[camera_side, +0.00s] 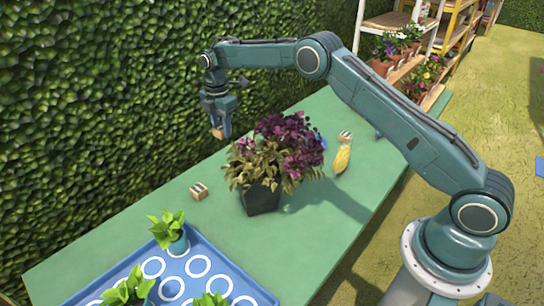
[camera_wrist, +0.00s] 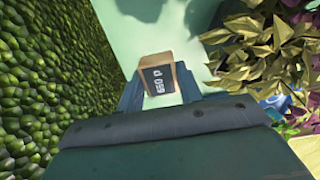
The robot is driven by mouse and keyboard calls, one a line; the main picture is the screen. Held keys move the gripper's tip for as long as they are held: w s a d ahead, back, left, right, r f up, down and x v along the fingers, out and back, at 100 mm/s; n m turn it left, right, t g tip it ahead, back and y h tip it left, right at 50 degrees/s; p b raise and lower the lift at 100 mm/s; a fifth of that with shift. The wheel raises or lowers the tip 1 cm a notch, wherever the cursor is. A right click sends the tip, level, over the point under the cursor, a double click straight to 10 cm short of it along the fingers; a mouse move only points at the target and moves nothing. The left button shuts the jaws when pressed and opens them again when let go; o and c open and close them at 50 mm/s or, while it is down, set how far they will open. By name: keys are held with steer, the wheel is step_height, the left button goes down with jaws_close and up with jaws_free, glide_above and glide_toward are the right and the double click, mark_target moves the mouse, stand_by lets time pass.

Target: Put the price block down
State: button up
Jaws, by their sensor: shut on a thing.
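The price block is a small wooden block with a dark face and light lettering; in the wrist view the block (camera_wrist: 168,79) sits between the two fingers. My gripper (camera_wrist: 158,88) is shut on it. In the side view my gripper (camera_side: 219,125) hangs over the far part of the green table (camera_side: 330,112), near the hedge, and the block (camera_side: 222,132) shows at its fingertips. The block looks held above the table, though the exact height is hard to judge.
A purple-leaved plant in a dark pot (camera_side: 262,197) stands close to the right of my gripper. A blue tray (camera_side: 215,262) with seedlings is at the front left. A yellow object (camera_side: 342,159) lies right of the plant. The hedge (camera_side: 90,100) borders the table's left.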

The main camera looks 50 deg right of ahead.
mark_target(223, 137)
step_height(223, 137, down, 16)
steer(key=shift+f, duration=0.15)
stand_by(0.7)
steer(key=shift+f, duration=0.1)
steer(key=o, duration=1)
steer(key=shift+c, duration=0.2)
step_height(223, 137, up, 12)
steer(key=shift+r, duration=0.15)
stand_by(0.6)
